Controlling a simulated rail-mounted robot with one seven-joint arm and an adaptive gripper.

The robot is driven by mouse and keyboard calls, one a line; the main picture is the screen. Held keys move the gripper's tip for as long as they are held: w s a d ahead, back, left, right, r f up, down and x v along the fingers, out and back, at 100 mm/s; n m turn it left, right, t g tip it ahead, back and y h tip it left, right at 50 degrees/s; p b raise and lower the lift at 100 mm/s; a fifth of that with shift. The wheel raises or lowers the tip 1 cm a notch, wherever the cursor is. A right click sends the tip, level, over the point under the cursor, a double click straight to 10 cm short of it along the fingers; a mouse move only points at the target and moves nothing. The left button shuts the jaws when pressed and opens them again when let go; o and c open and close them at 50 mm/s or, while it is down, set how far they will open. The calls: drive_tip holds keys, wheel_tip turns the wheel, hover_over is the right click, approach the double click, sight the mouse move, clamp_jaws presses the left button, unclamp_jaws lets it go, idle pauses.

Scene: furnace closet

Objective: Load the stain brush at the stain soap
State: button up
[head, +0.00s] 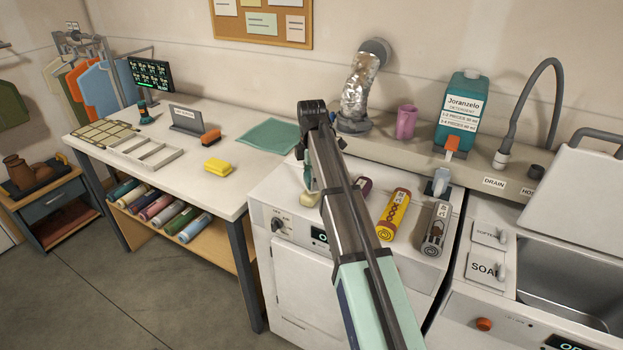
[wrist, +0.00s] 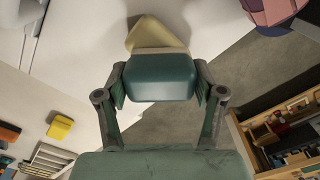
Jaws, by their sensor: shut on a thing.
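My gripper (wrist: 160,80) is shut on a dark green block, which looks like the stain brush (wrist: 160,77). The block spans the gap between the two fingers. A cream-yellow block, perhaps the stain soap (wrist: 158,33), shows just beyond it, turned at a slant; I cannot tell whether they touch. In the head view my gripper (head: 312,178) points down over the front left of the white machine's top, and the cream piece (head: 311,199) shows just below it. My arm hides part of that area.
On the machine (head: 285,190) are a yellow roll (head: 394,214) and a grey roll (head: 434,228). The worktable (head: 190,180) at left holds a yellow sponge (head: 217,166), an orange-topped brush (head: 210,137) and a white divided tray (head: 147,152). A sink (head: 570,285) is at right.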

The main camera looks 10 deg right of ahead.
drive_tip(key=shift+f, duration=0.6)
idle(2.2)
drive_tip(key=shift+r, duration=0.1)
drive_tip(key=shift+r+p, duration=2.45)
drive_tip(key=shift+r, duration=1.05)
